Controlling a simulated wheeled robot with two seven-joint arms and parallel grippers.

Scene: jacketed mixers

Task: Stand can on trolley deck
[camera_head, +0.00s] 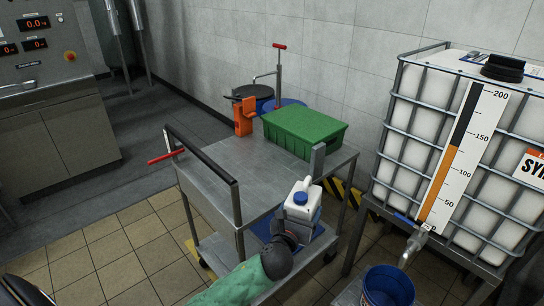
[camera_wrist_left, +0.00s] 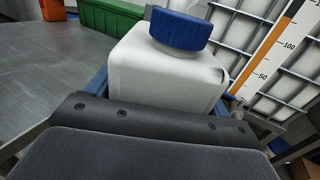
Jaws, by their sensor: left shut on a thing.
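The can is a white jug with a blue cap (camera_head: 302,207), roughly upright, in front of the near right edge of the trolley deck (camera_head: 215,180) in the head view. My left gripper (camera_head: 293,234) is shut on the can, with its wrist below and toward me. In the left wrist view the can (camera_wrist_left: 165,80) fills the middle beyond the dark gripper body, with blue parts at both sides. The can's base is hidden there, and I cannot tell its height relative to the deck. My right gripper is not in view.
A green crate (camera_head: 305,132) and an orange tool (camera_head: 243,116) occupy the deck's back. The near left deck is bare, with a black push handle (camera_head: 203,155) at its left. A caged white tank (camera_head: 455,150) and a blue bucket (camera_head: 388,285) stand right.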

